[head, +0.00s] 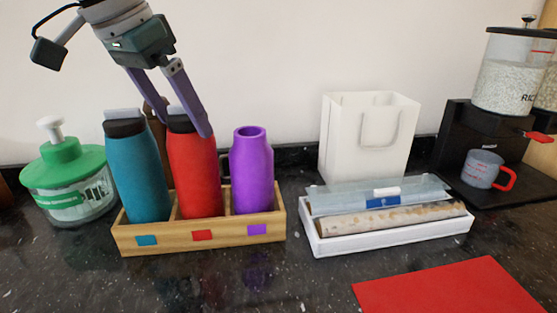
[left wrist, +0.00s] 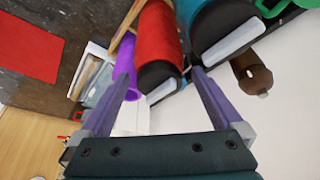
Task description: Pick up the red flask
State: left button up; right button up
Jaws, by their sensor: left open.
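The red flask (head: 196,172) stands upright in the middle compartment of a wooden box (head: 200,240), between a teal flask (head: 138,180) on the left and a purple flask (head: 252,172) on the right. My left gripper (head: 188,122) is open at the top of the red flask, its fingers reaching down over the dark cap. In the left wrist view the red flask (left wrist: 158,35) lies beyond the open fingers, with its dark cap toward them. I cannot tell whether a finger touches it. My right gripper is not in view.
A green-lidded container (head: 65,180) stands left of the box. A white tray (head: 400,233) with packages and a white bag (head: 365,135) are to the right. A red mat (head: 450,288) lies at the front right. A brown bottle (left wrist: 252,72) is behind the flasks.

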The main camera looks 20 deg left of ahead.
aim_at(193, 143)
pick_arm(q)
jog(key=x, duration=0.5)
jog(key=shift+s+f, duration=0.1)
jog(key=shift+f, duration=0.25)
grip_shut()
dwell(0.5)
